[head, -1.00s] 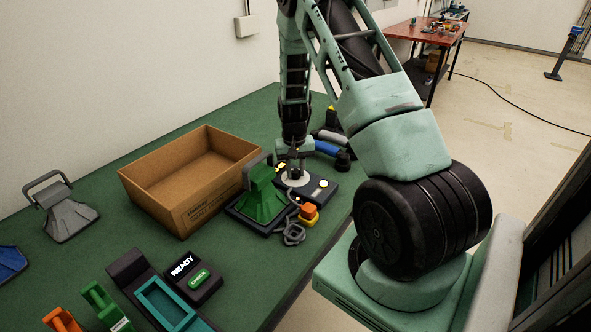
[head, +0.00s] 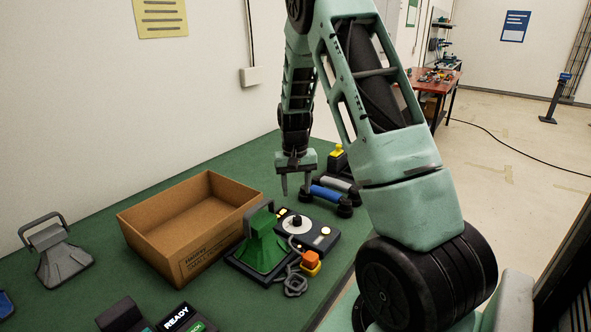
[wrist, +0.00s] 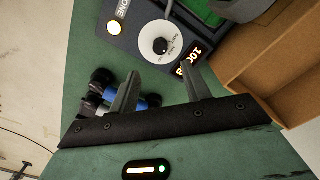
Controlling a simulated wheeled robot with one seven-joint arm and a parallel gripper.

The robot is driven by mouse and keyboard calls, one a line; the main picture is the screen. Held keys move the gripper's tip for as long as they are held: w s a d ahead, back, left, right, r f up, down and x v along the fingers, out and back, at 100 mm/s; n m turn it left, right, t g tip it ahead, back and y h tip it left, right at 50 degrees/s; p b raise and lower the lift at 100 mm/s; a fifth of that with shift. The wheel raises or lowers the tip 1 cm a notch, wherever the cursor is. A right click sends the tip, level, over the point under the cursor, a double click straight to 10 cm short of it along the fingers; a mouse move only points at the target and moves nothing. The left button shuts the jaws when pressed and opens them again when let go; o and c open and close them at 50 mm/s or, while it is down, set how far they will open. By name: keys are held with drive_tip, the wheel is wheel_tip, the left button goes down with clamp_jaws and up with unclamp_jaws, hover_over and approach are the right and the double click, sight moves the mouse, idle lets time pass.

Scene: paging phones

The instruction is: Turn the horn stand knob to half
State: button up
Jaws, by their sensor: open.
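The horn stand is a dark base with a green horn (head: 262,243) on its left part. Its knob (head: 296,221) is a small dark cap on a round white dial plate. In the wrist view the knob (wrist: 161,45) and its white dial show unobstructed, just beyond the fingertips. My gripper (head: 298,187) is open and empty, above the stand and clear of the knob. Both fingers also show in the wrist view (wrist: 158,72). The dial's exact setting is too small to read.
An open cardboard box (head: 190,225) stands left of the horn. Blue and grey rollers (head: 330,190) lie behind the stand. An orange button block (head: 311,263) and a grey coiled cord (head: 294,283) sit in front. A grey horn (head: 62,255) stands far left.

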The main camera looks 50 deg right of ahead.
wheel_tip(320, 180, up, 7)
drive_tip(key=shift+f, duration=0.15)
drive_tip(key=shift+a, duration=0.1)
idle(0.5)
drive_tip(key=a+n, duration=0.1)
drive_tip(key=a, duration=0.3)
drive_tip(key=w+a+r+n, duration=0.1)
drive_tip(key=a, duration=0.4)
drive_tip(key=a+n, duration=0.1)
drive_tip(key=a, duration=0.4)
drive_tip(key=shift+w+r+y, duration=0.2)
drive_tip(key=shift+w+y, duration=0.05)
drive_tip(key=shift+y, duration=0.15)
drive_tip(key=s+a+r+n, duration=0.1)
drive_tip(key=s+a+n, duration=0.35)
drive_tip(key=a, duration=0.65)
drive_tip(key=s+a+r+n, duration=0.1)
drive_tip(key=s+a+n, duration=0.2)
drive_tip(key=s+a, duration=0.55)
drive_tip(key=s+a+n, duration=0.5)
drive_tip(key=s+a, duration=0.5)
drive_tip(key=s, duration=0.1)
drive_tip(key=shift+s+f, duration=0.25)
drive_tip(key=shift+f, duration=0.2)
drive_tip(key=shift+w, duration=0.1)
